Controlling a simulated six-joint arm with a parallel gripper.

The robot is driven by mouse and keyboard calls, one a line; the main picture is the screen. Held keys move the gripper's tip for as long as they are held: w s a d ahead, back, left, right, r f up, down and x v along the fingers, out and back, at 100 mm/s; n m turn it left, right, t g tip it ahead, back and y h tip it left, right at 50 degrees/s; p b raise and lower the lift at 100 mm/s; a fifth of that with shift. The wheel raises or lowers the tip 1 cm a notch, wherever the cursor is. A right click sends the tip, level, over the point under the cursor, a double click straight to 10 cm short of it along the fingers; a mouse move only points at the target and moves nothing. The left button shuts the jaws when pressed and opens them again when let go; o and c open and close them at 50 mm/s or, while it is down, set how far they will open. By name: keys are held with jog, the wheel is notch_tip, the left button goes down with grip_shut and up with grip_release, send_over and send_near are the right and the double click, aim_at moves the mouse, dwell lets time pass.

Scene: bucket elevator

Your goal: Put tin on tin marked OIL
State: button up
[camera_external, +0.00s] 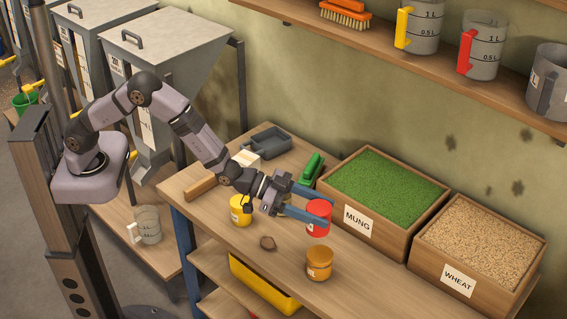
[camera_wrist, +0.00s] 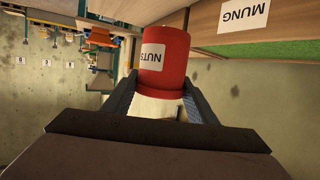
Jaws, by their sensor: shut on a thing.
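A red tin (camera_external: 319,220) is between the blue fingers of my gripper (camera_external: 324,211), which is shut on it. In the wrist view the red tin (camera_wrist: 166,55) is clasped between both fingers, and its white label reads NUTS. It appears to be held above the bench. An orange tin (camera_external: 319,263) stands upright on the bench, just in front of and below the red tin. It has a white label whose small print I cannot read for sure. A yellow tin (camera_external: 240,212) stands on the bench to the left, partly hidden by my wrist.
A box marked MUNG (camera_external: 347,227) and a box marked WHEAT (camera_external: 445,283) stand right of the tins. The bench edge is close to the orange tin.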

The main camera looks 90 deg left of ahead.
aim_at(321, 235)
jog(key=shift+w+d+r+h, duration=0.15)
jog(key=shift+w+d+r, duration=0.2)
jog(key=shift+r, duration=0.2)
jog(key=shift+w+d+r+h, duration=0.15)
jog(key=shift+w+d+r, duration=0.15)
jog(key=shift+r, duration=0.25)
jog(key=shift+s+f+p, duration=0.1)
jog(key=shift+f+p, duration=1.7)
jog(key=shift+f, duration=3.25)
jog(key=shift+f, duration=0.15)
jog(key=o, duration=1.4)
jog(key=shift+f, duration=0.1)
jog(key=shift+s, duration=0.15)
jog(key=shift+r+b+v, duration=0.15)
jog(key=shift+b+v, duration=0.7)
jog(key=shift+v, duration=2.15)
jog(key=shift+r+b+v, duration=0.1)
jog(key=shift+b+v, duration=0.75)
jog(key=shift+v, duration=2.15)
